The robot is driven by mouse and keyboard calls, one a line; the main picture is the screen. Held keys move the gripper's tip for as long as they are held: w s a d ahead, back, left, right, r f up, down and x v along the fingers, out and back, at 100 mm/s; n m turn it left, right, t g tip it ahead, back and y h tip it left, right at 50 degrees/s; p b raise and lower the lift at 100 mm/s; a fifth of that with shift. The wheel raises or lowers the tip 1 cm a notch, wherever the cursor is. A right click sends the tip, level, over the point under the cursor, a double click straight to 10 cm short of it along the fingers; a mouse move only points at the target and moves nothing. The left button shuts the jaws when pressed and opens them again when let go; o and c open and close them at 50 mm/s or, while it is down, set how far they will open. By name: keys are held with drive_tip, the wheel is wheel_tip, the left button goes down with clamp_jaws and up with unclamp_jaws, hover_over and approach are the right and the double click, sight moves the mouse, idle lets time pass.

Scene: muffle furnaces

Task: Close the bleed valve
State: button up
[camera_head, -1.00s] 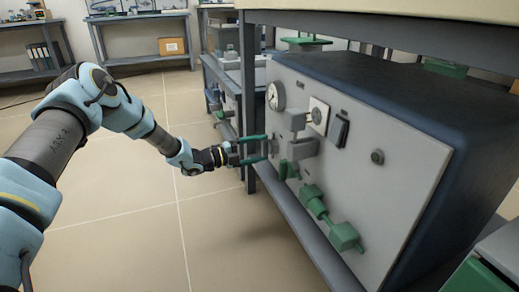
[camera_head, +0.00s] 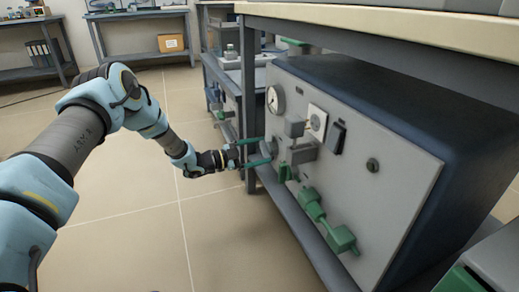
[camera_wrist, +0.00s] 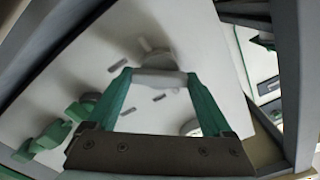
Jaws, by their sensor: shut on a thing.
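The panel of the furnace (camera_head: 340,190) stands on a bench shelf at the right in the head view. My gripper (camera_head: 264,151) reaches it from the left, with its green fingers at the panel's left edge. In the wrist view my gripper (camera_wrist: 158,82) is shut on a pale grey bar-like handle (camera_wrist: 160,78) lying across between the fingertips. It seems to be a valve handle on the panel. No label shows that it is the bleed valve. In the head view the fingers and nearby fittings partly hide it.
A round gauge (camera_head: 275,98), a dark switch (camera_head: 336,137) and green fittings (camera_head: 341,238) stick out of the panel. A bench leg (camera_head: 247,100) stands just behind my gripper. The floor (camera_head: 130,230) to the left is clear.

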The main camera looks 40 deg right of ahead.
drive_tip(key=n+p, duration=0.1)
drive_tip(key=n, duration=0.2)
drive_tip(key=shift+n, duration=0.3)
drive_tip(key=shift+n+p, duration=0.4)
drive_tip(key=shift+n, duration=1.5)
drive_tip(key=o, duration=1.1)
drive_tip(key=shift+o, duration=0.2)
drive_tip(key=shift+w+a, duration=0.1)
drive_tip(key=p+v, duration=0.3)
drive_tip(key=v, duration=0.7)
drive_tip(key=shift+a, duration=0.3)
drive_tip(key=shift+w, duration=0.1)
